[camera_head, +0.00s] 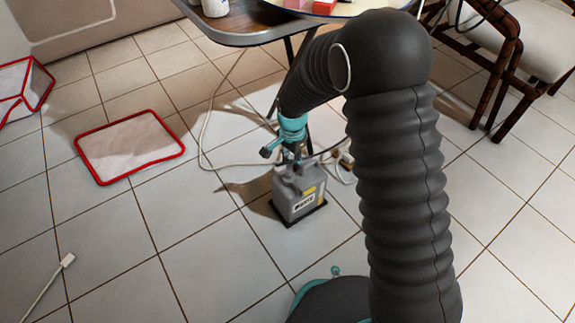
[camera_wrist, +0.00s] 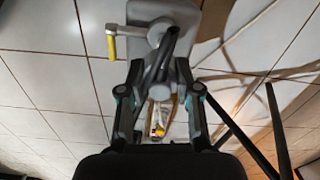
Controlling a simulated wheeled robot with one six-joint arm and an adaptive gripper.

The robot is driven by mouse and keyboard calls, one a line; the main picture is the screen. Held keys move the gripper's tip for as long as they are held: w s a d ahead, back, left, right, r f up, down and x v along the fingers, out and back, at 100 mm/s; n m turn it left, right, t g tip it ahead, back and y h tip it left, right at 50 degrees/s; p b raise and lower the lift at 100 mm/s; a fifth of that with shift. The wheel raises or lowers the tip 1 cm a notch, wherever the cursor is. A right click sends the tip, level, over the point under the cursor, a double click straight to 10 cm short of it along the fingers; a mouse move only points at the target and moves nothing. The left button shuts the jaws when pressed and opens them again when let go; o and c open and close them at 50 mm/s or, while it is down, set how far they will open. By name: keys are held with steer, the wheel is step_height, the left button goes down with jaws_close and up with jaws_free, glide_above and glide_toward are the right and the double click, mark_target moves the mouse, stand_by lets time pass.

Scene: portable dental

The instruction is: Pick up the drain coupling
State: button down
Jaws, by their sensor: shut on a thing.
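A grey canister (camera_head: 297,190) with a yellow label stands upright on a dark base on the floor in the head view. In the wrist view its grey body (camera_wrist: 172,12) shows at the top, with a yellow-ended part at its left. My gripper (camera_head: 291,157) is just above the canister's top, pointing down. In the wrist view my gripper (camera_wrist: 158,70) is closed on a slim dark piece, seemingly the drain coupling (camera_wrist: 168,45), which reaches up to the canister. Whether it is still joined to the canister cannot be told. In the head view, my gripper and arm largely hide it.
A folding table (camera_head: 245,25) stands behind my arm, its legs near the canister. White cable (camera_head: 204,140) lies on the tiles. A red-edged mat (camera_head: 130,146) lies at left, a cable end (camera_head: 67,260) at lower left, and a chair (camera_head: 510,60) at right. Front-left floor is mostly clear.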

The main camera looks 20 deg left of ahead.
steer(key=w+d+r, duration=0.1)
steer(key=d+r, duration=0.2)
steer(key=d, duration=0.2)
steer(key=w+d+r+p, duration=0.1)
steer(key=w+d+r, duration=0.1)
steer(key=d, duration=0.3)
steer(key=shift+w+d+r, duration=0.15)
steer(key=shift+w+r, duration=0.1)
steer(key=shift+r, duration=0.35)
